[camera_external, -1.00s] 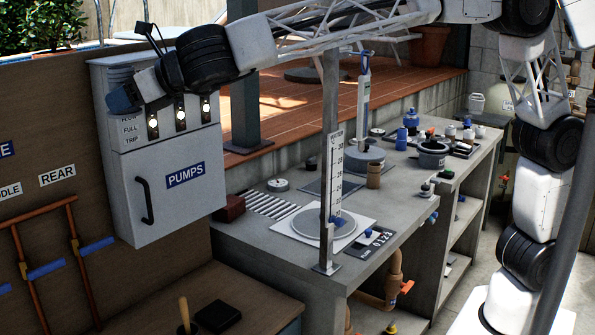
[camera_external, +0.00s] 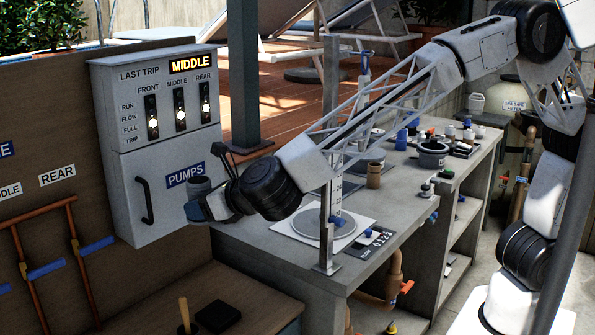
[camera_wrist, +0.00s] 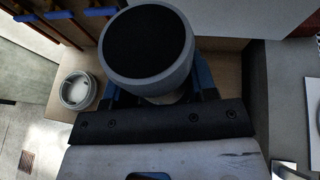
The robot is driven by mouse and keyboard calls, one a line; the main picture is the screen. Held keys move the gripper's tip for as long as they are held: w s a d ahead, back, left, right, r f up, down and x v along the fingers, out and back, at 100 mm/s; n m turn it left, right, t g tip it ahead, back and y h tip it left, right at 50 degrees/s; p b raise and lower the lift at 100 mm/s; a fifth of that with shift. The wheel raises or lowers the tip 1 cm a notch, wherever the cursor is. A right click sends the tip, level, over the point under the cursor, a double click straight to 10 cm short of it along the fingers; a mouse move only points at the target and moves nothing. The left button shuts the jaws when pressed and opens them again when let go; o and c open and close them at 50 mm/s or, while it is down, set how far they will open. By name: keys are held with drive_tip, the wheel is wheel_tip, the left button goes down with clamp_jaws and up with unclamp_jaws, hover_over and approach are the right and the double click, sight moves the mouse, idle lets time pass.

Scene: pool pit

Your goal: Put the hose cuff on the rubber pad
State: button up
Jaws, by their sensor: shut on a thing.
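The hose cuff, a grey cylinder with a dark round face, is held in my gripper; it shows in the external view (camera_external: 198,187) and fills the top middle of the wrist view (camera_wrist: 148,50). My gripper (camera_external: 193,209) has blue fingers, which show on both sides of the cuff in the wrist view (camera_wrist: 157,88). It is shut on the cuff, in the air in front of the grey PUMPS cabinet. A black square pad (camera_external: 218,316), apparently the rubber pad, lies on the low wooden bench below. I cannot make out the pad in the wrist view.
The PUMPS cabinet (camera_external: 150,190) stands close behind my gripper. A pot with a wooden handle (camera_external: 184,320) is left of the pad. The grey counter (camera_external: 270,250) with a metal post (camera_external: 325,225) is to the right. A pale round container (camera_wrist: 77,91) shows left in the wrist view.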

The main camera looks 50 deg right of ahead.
drive_tip(key=s+d+f, duration=0.3)
drive_tip(key=d+f, duration=0.1)
drive_tip(key=f, duration=0.3)
drive_tip(key=s+d+f, duration=0.4)
drive_tip(key=d+f, duration=0.1)
drive_tip(key=f, duration=0.3)
drive_tip(key=s+d+f+m+h, duration=0.1)
drive_tip(key=s+d+f, duration=0.2)
drive_tip(key=f, duration=0.5)
drive_tip(key=shift+s+d, duration=0.2)
drive_tip(key=shift+d, duration=0.45)
drive_tip(key=shift+w, duration=0.1)
hover_over(219, 313)
drive_tip(key=shift+f, duration=0.7)
drive_tip(key=shift+f, duration=0.1)
drive_tip(key=shift+f, duration=1.7)
drive_tip(key=shift+f, duration=0.1)
drive_tip(key=o, duration=1)
